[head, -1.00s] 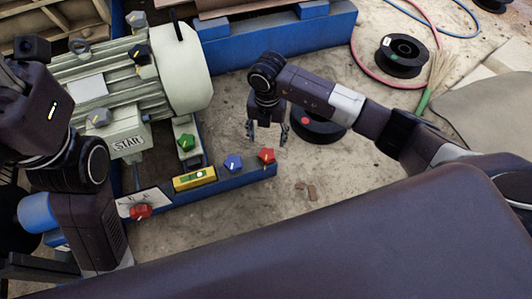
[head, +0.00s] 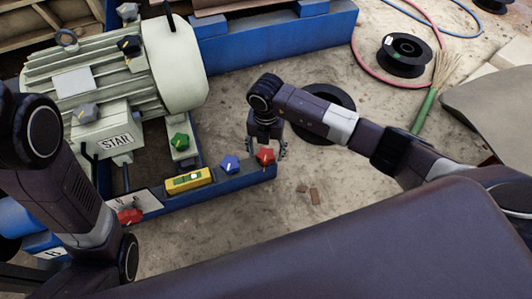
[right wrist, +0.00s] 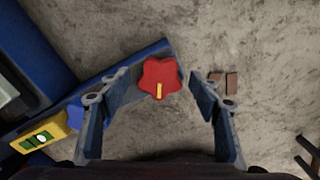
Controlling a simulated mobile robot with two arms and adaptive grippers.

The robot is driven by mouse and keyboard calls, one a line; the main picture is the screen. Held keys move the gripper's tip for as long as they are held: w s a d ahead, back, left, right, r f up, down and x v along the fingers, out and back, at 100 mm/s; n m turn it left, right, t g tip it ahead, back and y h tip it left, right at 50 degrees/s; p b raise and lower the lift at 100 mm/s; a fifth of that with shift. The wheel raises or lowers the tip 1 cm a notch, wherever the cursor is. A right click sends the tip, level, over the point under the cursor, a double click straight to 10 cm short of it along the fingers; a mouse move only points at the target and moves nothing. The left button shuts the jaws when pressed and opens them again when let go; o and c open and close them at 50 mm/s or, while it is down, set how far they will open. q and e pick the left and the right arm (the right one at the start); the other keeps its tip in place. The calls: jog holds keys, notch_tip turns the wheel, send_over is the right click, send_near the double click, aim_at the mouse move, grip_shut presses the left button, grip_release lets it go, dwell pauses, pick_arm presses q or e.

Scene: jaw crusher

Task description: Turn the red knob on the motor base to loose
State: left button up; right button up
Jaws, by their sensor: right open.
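A red star-shaped knob (head: 265,157) sits at the right end of the blue motor base (head: 225,187). In the right wrist view the red knob (right wrist: 160,78) has a yellow mark pointing toward the bottom of the picture. My right gripper (head: 267,149) is open just above and around this knob. In the right wrist view its fingers stand on either side, with a visible gap on the right. Contact cannot be told on the left. A second red knob (head: 130,216) sits at the base's left part, partly behind my left arm. My left gripper is out of view.
A blue knob (head: 230,164), a yellow level (head: 188,181) and a green knob (head: 180,142) stand left of the red knob. The pale motor (head: 115,75) stands behind them. Small brown chips (head: 308,192) lie on open ground to the right.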

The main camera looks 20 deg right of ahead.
jog(key=shift+c, duration=0.2)
jog(key=c, duration=1.1)
